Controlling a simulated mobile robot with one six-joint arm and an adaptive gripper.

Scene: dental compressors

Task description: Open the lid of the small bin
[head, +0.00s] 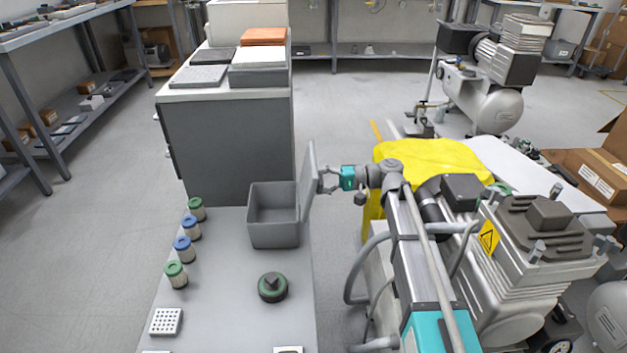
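The small bin (273,235) is a grey open-topped box on the grey bench, and its inside looks empty. Its lid (308,180) stands nearly upright along the bin's right side, so the bin is open. My gripper (324,181) is just right of the lid, pointing left, with its fingertips at or very near the lid's outer face. Whether the fingers touch or grip the lid is too small to tell. My arm reaches in from the lower right.
Several small jars (185,249) with green and blue caps line the bench's left side. A dark green round part (272,287) sits in front of the bin. A grey cabinet (228,145) stands behind. A compressor (530,260) and yellow cloth (430,156) are on the right.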

